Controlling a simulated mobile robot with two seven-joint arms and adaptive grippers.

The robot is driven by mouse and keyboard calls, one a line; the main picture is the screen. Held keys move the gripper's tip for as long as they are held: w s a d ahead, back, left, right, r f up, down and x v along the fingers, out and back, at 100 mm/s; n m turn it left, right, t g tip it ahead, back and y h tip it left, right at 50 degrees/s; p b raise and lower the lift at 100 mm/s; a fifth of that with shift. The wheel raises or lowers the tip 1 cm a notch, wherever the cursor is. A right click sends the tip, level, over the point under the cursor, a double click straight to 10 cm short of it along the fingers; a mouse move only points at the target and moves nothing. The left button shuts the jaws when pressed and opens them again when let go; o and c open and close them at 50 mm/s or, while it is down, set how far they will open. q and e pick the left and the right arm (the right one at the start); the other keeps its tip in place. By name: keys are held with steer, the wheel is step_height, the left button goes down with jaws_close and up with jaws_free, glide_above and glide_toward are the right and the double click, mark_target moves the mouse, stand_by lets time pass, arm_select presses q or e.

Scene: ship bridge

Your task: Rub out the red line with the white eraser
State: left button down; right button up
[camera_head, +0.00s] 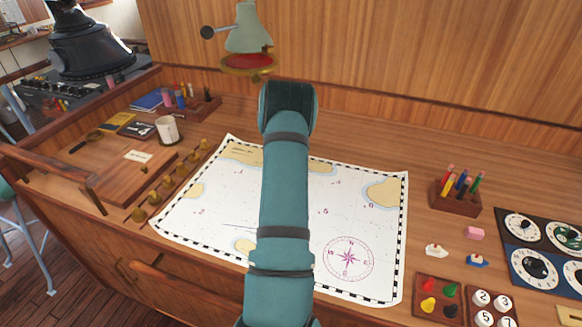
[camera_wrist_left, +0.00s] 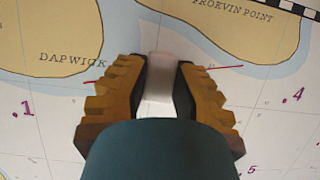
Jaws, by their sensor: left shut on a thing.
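My left gripper (camera_wrist_left: 159,78) is shut on the white eraser (camera_wrist_left: 162,66), seen in the left wrist view. The eraser is over the chart (camera_wrist_left: 55,100), between the Dapwick and Frokvin Point land shapes. The red line (camera_wrist_left: 224,67) shows as a thin stretch on the right of the fingers and a short bit on the left; its middle is hidden by the eraser and fingers. I cannot tell if the eraser touches the paper. In the head view my teal arm covers the middle of the chart (camera_head: 205,215) and hides gripper, eraser and red line. My right gripper is not in view.
A pen block (camera_head: 456,203), a pink block (camera_head: 474,233), small boats (camera_head: 436,250) and trays of pegs (camera_head: 437,300) lie to the right. A mug (camera_head: 167,130) and a row of brass knobs (camera_head: 167,188) stand left. A brass-based lamp (camera_head: 249,64) is on the back wall.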

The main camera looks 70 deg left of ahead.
arm_select(q)
steer(key=shift+s+a, duration=0.15)
steer(key=shift+s, duration=0.2)
steer(key=shift+s+a+b, duration=0.25)
steer(key=shift+s+a, duration=0.05)
steer(key=shift+s, duration=0.25)
steer(key=shift+s+a+b, duration=0.2)
steer(key=shift+s+a, duration=0.05)
steer(key=shift+s, duration=0.3)
steer(key=shift+s+a+b, duration=0.2)
steer(key=shift+s+a, duration=0.1)
steer(key=shift+s, duration=0.3)
steer(key=shift+s+a+b, duration=0.15)
steer(key=shift+s+a, duration=0.1)
steer(key=shift+s, duration=0.3)
steer(key=shift+s, duration=0.1)
steer(key=shift+s+a+b, duration=0.15)
steer(key=shift+s+a, duration=0.15)
steer(key=shift+s, duration=0.25)
steer(key=shift+s+a+b, duration=0.15)
steer(key=shift+s+a, duration=0.1)
steer(key=shift+s, duration=0.25)
steer(key=shift+w, duration=0.1)
